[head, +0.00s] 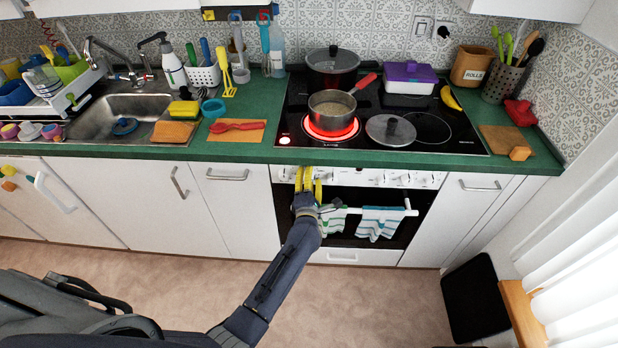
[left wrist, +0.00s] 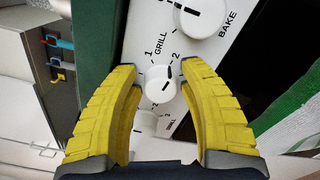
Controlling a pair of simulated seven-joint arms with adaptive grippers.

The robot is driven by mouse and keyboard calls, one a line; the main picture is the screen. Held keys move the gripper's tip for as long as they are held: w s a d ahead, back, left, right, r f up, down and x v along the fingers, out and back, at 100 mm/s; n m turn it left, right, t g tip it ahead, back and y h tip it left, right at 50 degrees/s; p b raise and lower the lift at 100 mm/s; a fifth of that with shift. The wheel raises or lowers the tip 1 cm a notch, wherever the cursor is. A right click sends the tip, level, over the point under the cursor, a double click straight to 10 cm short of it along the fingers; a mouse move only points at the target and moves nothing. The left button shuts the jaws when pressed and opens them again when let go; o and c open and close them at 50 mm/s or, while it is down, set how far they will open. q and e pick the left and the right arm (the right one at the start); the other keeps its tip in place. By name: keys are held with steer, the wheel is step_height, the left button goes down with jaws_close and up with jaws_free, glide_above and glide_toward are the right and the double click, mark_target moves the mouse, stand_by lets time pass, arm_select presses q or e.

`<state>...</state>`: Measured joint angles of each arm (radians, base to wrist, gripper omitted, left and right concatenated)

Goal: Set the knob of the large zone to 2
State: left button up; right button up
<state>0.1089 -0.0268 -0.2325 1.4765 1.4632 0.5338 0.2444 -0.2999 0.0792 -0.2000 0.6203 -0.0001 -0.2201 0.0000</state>
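The stove's white control panel (head: 402,179) has a row of knobs below the hob. My left gripper (head: 308,182) reaches the panel's left part, and its yellow fingers hide the knobs there. In the left wrist view, a small white knob (left wrist: 161,82) with a dark pointer mark lies between the tips of my left gripper (left wrist: 161,70). The fingers are open, with small gaps beside the knob. Its mark points up, near a printed 2; a 1 is printed farther left. Which zone it serves is not readable. My right gripper is not in view.
A larger knob (left wrist: 201,15) by GRILL and BAKE is above, and another knob (left wrist: 146,123) is below. A saucepan (head: 331,109) stands on the glowing zone (head: 331,133). Towels (head: 379,223) hang from the oven handle (head: 398,212) close to my left gripper.

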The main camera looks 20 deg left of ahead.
arm_select(q)
steer(key=v, duration=1.2)
stand_by(0.6)
